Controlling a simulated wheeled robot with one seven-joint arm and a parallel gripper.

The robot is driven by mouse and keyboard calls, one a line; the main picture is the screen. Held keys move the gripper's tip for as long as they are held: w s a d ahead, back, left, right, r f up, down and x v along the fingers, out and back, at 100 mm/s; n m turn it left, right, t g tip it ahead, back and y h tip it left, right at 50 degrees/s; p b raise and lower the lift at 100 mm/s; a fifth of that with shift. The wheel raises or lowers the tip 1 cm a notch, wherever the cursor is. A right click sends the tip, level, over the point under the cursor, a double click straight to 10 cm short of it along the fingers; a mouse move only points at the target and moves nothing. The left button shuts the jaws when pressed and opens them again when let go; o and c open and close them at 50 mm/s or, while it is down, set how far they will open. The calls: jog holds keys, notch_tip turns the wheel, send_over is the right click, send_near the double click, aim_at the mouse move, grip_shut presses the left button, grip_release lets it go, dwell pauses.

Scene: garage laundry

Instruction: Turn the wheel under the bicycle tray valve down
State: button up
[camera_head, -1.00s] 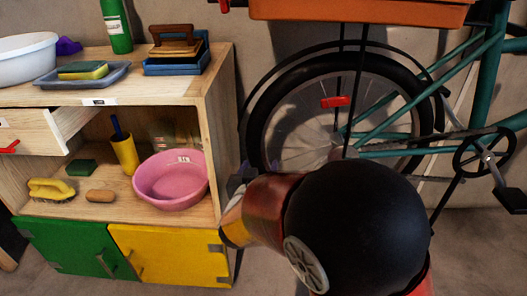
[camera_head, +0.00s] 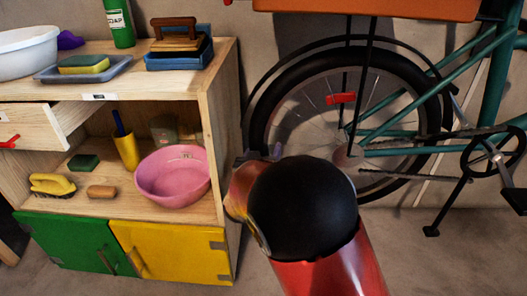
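The bicycle wheel (camera_head: 262,112) stands upright at the right, below the orange tray (camera_head: 370,8). It has a black tyre, thin spokes and a red reflector (camera_head: 341,99) left of its upper middle. I cannot make out the valve. My red and black arm covers the wheel's lower left part. My gripper (camera_head: 262,154) shows only as a small dark piece past the arm, at the wheel's lower left edge. Its fingers are mostly hidden, so I cannot tell whether it is open or touches the wheel.
A wooden cabinet (camera_head: 221,120) stands close to the left of my arm, with a pink basin (camera_head: 172,178) on its shelf. The teal bicycle frame (camera_head: 400,113) and pedal crank (camera_head: 490,155) are at the right. Bare floor (camera_head: 430,265) shows at the lower right.

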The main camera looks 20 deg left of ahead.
aim_at(257, 144)
grip_shut()
jog(key=r+m, duration=0.1)
jog(key=r+m+p, duration=0.1)
jog(key=r, duration=0.1)
jog(key=r+p, duration=0.1)
jog(key=r, duration=0.1)
jog(key=shift+s+a+r+m+g, duration=0.1)
jog(key=shift+a+r+m+g, duration=0.1)
jog(key=shift+a+m+g, duration=0.15)
grip_release()
jog(key=shift+s, duration=0.1)
jog(key=s, duration=0.7)
jog(key=shift+s+d+r, duration=0.1)
jog(key=shift+s+d, duration=0.1)
jog(key=shift+s, duration=0.1)
